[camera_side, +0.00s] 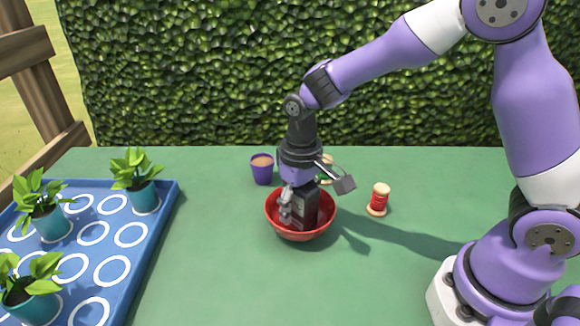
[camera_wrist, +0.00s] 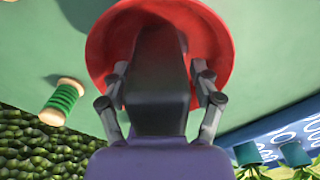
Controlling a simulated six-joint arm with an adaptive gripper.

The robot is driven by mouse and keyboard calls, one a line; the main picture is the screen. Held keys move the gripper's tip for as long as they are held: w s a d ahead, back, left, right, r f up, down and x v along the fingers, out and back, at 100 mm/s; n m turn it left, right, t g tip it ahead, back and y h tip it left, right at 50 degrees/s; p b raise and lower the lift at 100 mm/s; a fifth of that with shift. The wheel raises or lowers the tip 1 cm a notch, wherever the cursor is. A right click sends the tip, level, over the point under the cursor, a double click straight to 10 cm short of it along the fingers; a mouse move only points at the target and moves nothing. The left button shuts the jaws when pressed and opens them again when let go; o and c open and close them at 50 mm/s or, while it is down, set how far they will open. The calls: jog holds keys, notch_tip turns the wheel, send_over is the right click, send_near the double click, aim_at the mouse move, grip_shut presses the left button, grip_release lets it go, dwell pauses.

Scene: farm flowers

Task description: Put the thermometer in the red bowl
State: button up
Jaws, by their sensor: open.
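The red bowl (camera_side: 300,232) stands on the green table near the middle in the side view. It also fills the top centre of the wrist view (camera_wrist: 105,45). My gripper (camera_side: 314,196) points down over the bowl, its lower end in front of or inside the bowl's opening. In the wrist view my gripper (camera_wrist: 160,70) has its fingers spread apart across the bowl, with nothing seen held between them. I cannot make out the thermometer in either view. My gripper's dark body hides much of the bowl's inside.
A purple pot with brown filling (camera_side: 262,170) stands behind the bowl. A red thread spool (camera_side: 379,201) stands to its right. A green spool (camera_wrist: 62,101) shows in the wrist view. A blue tray (camera_side: 160,225) with potted plants is at left. The front table is clear.

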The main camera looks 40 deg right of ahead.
jog(key=shift+r, duration=0.1)
notch_tip(320, 180, up, 13)
jog(key=shift+s+d+f, duration=0.1)
jog(key=shift+s, duration=0.05)
jog(key=s+d+r+t, duration=0.1)
jog(key=s+d+t, duration=0.4)
jog(key=s, duration=0.6)
jog(key=shift+d+t, duration=0.3)
jog(key=shift+d, duration=0.1)
